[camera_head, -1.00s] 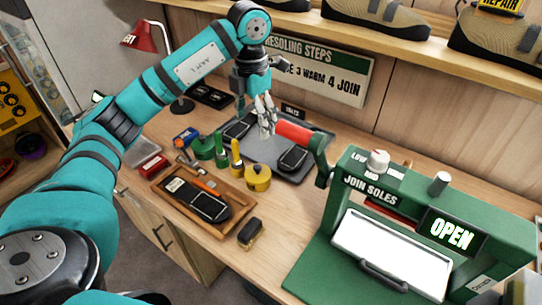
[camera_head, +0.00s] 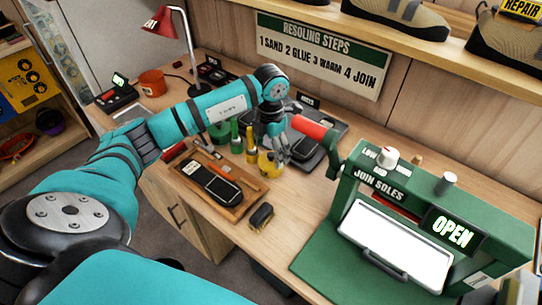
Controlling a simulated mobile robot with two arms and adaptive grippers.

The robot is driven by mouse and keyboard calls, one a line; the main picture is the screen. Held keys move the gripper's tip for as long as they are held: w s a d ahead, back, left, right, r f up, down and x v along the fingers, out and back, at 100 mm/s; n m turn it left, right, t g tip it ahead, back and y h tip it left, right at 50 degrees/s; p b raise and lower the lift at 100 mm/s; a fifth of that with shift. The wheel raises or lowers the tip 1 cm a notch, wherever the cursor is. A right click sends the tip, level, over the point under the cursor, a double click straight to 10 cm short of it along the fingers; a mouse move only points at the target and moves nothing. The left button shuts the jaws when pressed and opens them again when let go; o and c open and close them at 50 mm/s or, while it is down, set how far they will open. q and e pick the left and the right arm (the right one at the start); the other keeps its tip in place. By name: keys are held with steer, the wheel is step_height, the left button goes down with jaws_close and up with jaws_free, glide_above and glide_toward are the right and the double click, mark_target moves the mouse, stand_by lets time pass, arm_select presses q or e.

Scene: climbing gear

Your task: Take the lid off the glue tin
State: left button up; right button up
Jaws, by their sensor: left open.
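A small round yellow tin (camera_head: 266,166), which looks like the glue tin, stands on the bench at the right end of a wooden tray. Its label is too small to read, and the fingers partly hide its top. My left gripper (camera_head: 281,160) comes down from above with its fingers open, at the tin's right side and top. I cannot tell whether the fingers touch it. My right gripper is out of view.
The wooden tray (camera_head: 233,214) holds a dark shoe sole (camera_head: 212,184). A brush (camera_head: 261,216) lies in front. The green press (camera_head: 440,199), with a red-gripped lever (camera_head: 310,127), stands at right. A green container (camera_head: 219,132) and upright tools stand behind the tray.

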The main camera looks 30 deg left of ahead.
mark_target(271, 154)
arm_select(q)
steer(key=shift+f+p, duration=0.3)
steer(key=shift+f, duration=1.25)
steer(key=shift+c, duration=0.2)
steer(key=c, duration=0.6)
